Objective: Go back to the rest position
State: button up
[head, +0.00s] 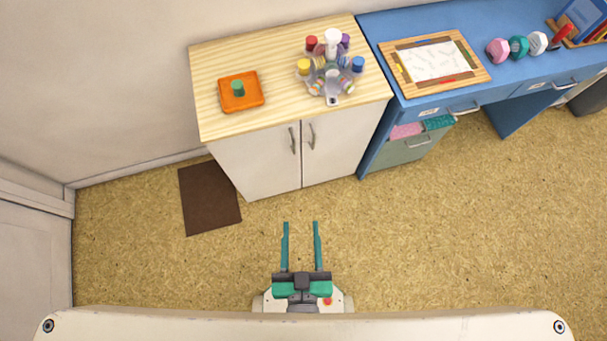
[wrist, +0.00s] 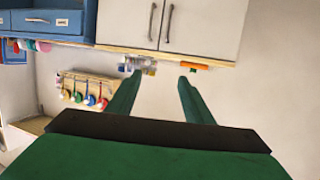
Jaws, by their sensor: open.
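My gripper (head: 301,228) is open and empty. Its two long teal fingers point toward the cabinet, low over the floor area in the head view and apart from everything. In the wrist view my gripper (wrist: 155,80) also shows, with its fingers spread and nothing between them. That view looks upside down, with the cabinet doors at the top.
A wooden-topped white cabinet (head: 262,160) stands ahead. On it are an orange tray (head: 251,100) bearing a green cylinder (head: 238,87) and a holder with several coloured stamps (head: 332,75). A blue desk (head: 420,25) with a framed board (head: 434,62) adjoins right.

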jog(key=shift+s+d+r+h, duration=0.15)
jog(key=shift+s+r, duration=0.25)
jog(key=shift+s, duration=0.25)
jog(key=shift+s+d+r+h, duration=0.15)
jog(key=shift+s+r, duration=0.2)
jog(key=shift+s, duration=0.3)
